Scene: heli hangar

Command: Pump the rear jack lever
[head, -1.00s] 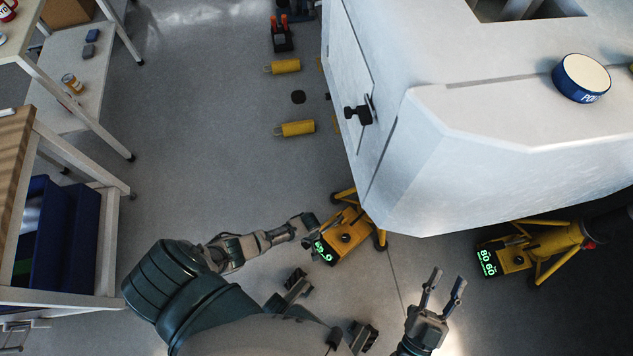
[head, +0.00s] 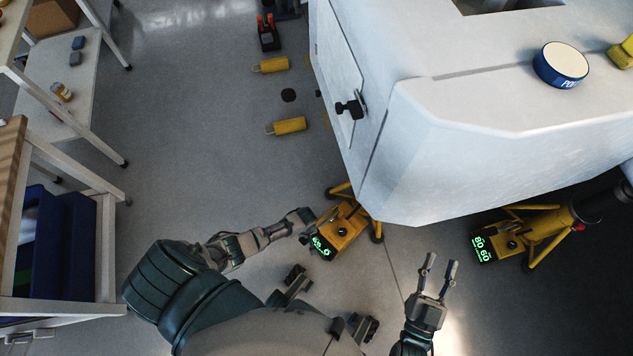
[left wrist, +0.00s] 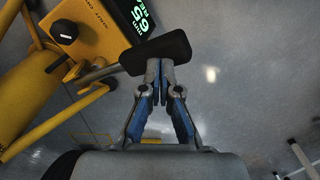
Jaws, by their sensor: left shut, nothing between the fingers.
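A yellow jack (head: 344,229) with a green-lit display stands on the floor at the near corner of the white body. It also shows at the upper left of the left wrist view (left wrist: 90,28). Its lever ends in a black grip (left wrist: 155,53). My left gripper (left wrist: 159,64) is shut and empty, its blue-sided fingers together against or just beside the grip; I cannot tell if they touch. In the head view my left gripper (head: 307,219) reaches the jack's display end. My right gripper (head: 439,270) is open and empty over bare floor.
A second yellow jack (head: 506,240) stands to the right. The white body (head: 430,150) overhangs the upper right, carrying a round blue-and-white container (head: 561,65). Yellow chocks (head: 288,126) lie on the floor. A workbench (head: 60,160) and shelves line the left.

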